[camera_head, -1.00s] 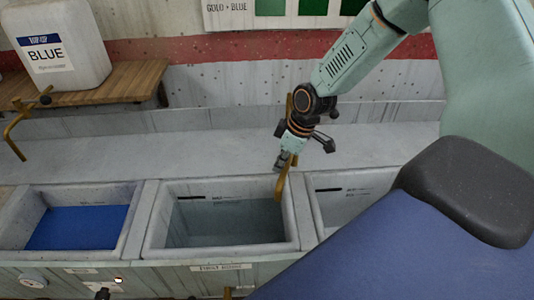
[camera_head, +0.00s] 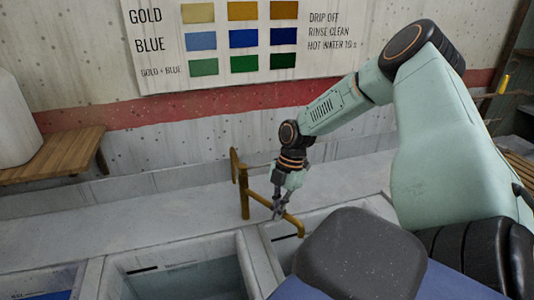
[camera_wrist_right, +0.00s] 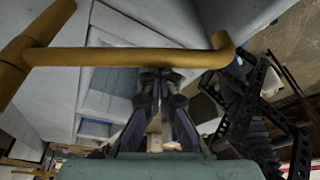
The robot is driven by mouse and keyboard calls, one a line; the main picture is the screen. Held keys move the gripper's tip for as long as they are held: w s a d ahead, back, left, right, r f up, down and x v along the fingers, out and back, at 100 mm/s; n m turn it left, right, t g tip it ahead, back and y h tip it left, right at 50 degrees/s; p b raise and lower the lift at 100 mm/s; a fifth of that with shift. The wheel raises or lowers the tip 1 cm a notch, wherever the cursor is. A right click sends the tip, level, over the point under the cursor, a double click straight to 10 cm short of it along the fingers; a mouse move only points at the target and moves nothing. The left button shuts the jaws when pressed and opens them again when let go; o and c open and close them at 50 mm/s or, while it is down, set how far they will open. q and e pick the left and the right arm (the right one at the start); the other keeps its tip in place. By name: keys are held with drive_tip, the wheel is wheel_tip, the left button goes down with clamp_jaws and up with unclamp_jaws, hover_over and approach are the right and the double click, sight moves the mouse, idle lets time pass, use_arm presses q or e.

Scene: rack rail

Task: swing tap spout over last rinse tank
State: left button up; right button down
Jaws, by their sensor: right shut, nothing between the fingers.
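The brass tap stands behind the tanks, with its post (camera_head: 241,185) upright. Its spout (camera_head: 262,201) points right and toward me, and its bent tip hangs over the back left part of the right-hand rinse tank (camera_head: 340,209). My right gripper (camera_head: 279,210) is shut and empty, with its fingers against or very close to the spout. In the right wrist view the spout (camera_wrist_right: 130,57) runs across just beyond my shut fingertips (camera_wrist_right: 160,78); contact cannot be told. My left gripper is not in view.
The middle rinse tank (camera_head: 120,284) and a blue-filled tank (camera_head: 40,296) lie to the left. A wooden shelf (camera_head: 65,160) with a white container (camera_head: 12,120) is at the left. A colour chart (camera_head: 215,40) hangs on the wall. My own body hides much of the right-hand tank.

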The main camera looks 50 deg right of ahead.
drive_tip(key=shift+d, duration=1.2)
